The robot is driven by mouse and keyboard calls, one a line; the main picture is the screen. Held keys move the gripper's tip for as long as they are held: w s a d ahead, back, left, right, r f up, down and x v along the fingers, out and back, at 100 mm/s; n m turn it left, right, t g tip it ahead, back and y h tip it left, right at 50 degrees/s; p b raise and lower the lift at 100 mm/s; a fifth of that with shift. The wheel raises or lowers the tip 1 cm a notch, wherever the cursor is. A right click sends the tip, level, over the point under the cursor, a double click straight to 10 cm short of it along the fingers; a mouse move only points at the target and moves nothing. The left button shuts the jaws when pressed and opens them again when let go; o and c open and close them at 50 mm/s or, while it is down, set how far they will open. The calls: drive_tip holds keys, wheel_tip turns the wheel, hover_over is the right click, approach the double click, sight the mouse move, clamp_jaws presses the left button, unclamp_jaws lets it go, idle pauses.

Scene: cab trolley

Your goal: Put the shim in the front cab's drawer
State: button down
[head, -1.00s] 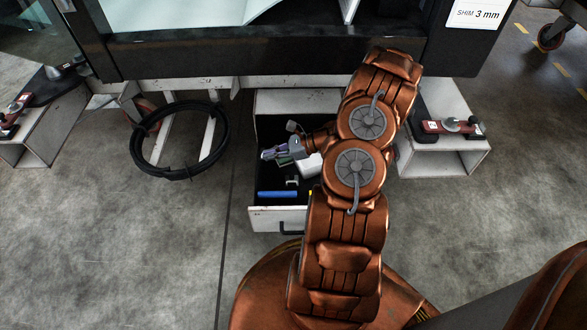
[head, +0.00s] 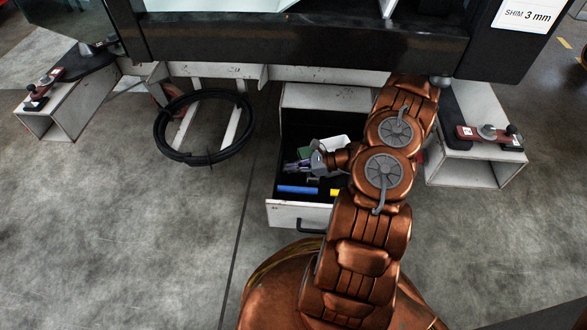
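The front cab's drawer (head: 297,214) is pulled open below the dark cab edge, with a blue item, a yellow item and pale items inside. My gripper (head: 294,167) is over the left part of the drawer, near or inside it, its fingers pointing left. Its height above the drawer floor is hard to judge. The fingers are small and blend with the items behind them, so I cannot tell whether they are open or hold anything. I cannot pick out the shim. A label (head: 527,15) on the cab reads "SHIM 3 mm".
A black cable coil (head: 178,157) hangs left of the drawer. White box-section supports with red clamps stand at the left (head: 60,118) and right (head: 480,170). My arm covers the drawer's right side. Concrete floor is clear at the lower left.

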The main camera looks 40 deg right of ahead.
drive_tip(key=shift+f, duration=0.55)
drive_tip(key=c, duration=1.3)
unclamp_jaws()
